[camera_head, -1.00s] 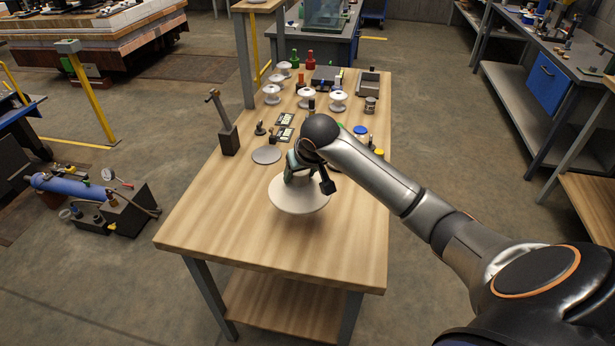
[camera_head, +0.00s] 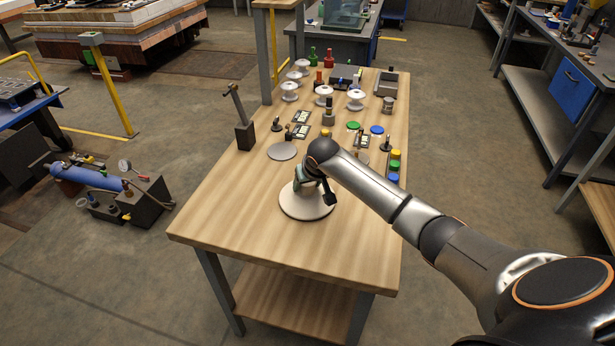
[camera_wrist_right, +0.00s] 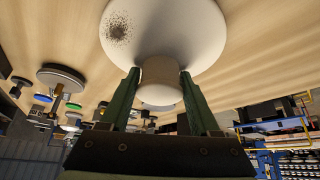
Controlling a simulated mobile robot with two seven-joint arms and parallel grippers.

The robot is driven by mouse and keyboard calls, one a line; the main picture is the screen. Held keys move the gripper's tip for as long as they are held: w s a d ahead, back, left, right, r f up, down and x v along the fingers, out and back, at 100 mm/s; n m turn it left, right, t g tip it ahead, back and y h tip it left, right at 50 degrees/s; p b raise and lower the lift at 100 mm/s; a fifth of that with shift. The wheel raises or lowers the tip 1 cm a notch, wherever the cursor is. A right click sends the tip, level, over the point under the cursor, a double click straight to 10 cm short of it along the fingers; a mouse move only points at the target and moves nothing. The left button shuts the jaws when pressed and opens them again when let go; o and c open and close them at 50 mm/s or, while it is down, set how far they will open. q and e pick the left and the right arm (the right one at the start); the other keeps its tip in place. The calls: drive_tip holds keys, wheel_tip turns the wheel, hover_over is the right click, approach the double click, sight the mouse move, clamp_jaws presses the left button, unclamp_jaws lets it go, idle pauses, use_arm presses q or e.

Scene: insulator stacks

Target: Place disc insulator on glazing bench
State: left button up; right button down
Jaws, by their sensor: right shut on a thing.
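The disc insulator (camera_head: 308,205) is a wide white disc with a short cap. It is over the near middle part of the wooden glazing bench (camera_head: 270,242), lying roughly level and very near the top; I cannot tell if it touches. My right gripper (camera_head: 309,178) is above the disc, shut on its cap. In the right wrist view, the green fingers of this gripper (camera_wrist_right: 159,76) sit on both sides of the cap, and the disc (camera_wrist_right: 180,30) shows a dark speckled patch. My left gripper is not in view.
A grey round plate (camera_head: 282,151) lies just beyond the disc. Several white insulators, including one at the back (camera_head: 355,100), stand further off with bottles and coloured lids. A dark stand (camera_head: 244,135) is at the bench's left edge. The near bench top is clear.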

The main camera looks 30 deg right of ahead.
drive_tip(key=shift+w+r, duration=0.15)
drive_tip(key=c, duration=0.5)
unclamp_jaws()
drive_tip(key=shift+f, duration=0.25)
drive_tip(key=o, duration=0.4)
drive_tip(key=shift+r, duration=0.15)
